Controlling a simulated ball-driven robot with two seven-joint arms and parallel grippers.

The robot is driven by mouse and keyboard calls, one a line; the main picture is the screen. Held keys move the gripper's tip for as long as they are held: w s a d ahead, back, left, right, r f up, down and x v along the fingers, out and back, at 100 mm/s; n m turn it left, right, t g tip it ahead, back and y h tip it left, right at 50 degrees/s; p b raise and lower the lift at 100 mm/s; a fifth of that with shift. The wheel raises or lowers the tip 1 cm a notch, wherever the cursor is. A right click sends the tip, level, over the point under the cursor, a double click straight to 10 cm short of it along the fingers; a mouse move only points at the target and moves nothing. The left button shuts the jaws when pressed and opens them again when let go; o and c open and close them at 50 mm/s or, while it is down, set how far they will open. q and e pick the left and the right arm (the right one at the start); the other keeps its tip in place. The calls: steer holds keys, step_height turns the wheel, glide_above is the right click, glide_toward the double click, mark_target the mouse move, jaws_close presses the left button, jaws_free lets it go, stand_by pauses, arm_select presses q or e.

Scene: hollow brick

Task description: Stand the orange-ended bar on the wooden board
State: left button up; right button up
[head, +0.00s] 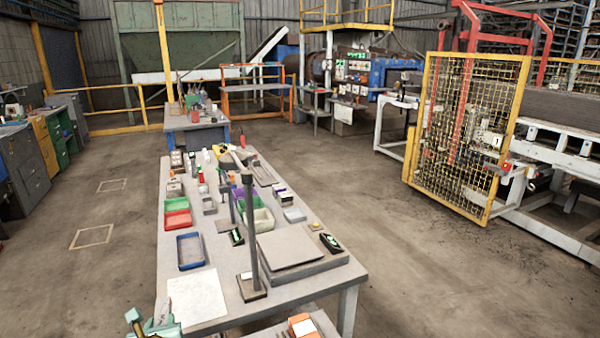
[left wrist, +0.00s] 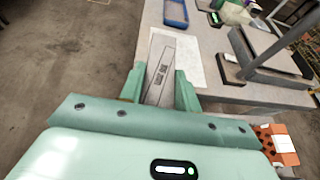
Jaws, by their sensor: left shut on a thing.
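My left gripper (head: 152,322) is at the bottom left of the head view, by the near left corner of the table. In the left wrist view its two green fingers (left wrist: 159,92) are shut on a long grey bar (left wrist: 161,68) with dark marks. No orange end shows on this bar; part of it is hidden between the fingers. A pale flat sheet or board (head: 198,296) lies on the table's near left corner, ahead of the gripper; I cannot tell if it is wood. It also shows behind the bar in the left wrist view (left wrist: 190,64). My right gripper is out of view.
A blue tray (head: 191,251) lies beyond the pale board. A dark post on a base (head: 252,287) and a grey plate (head: 290,248) stand to its right. An orange holed block (head: 302,326) is at the near edge.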

arm_select(q)
steer(key=s+d+r+m+t+h+b, duration=0.1)
steer(key=s+d+r+m+h+b, duration=0.3)
steer(key=s+d+r, duration=0.7)
step_height(320, 180, up, 3)
steer(key=d+h, duration=0.1)
steer(key=d, duration=0.2)
steer(key=shift+f, duration=0.15)
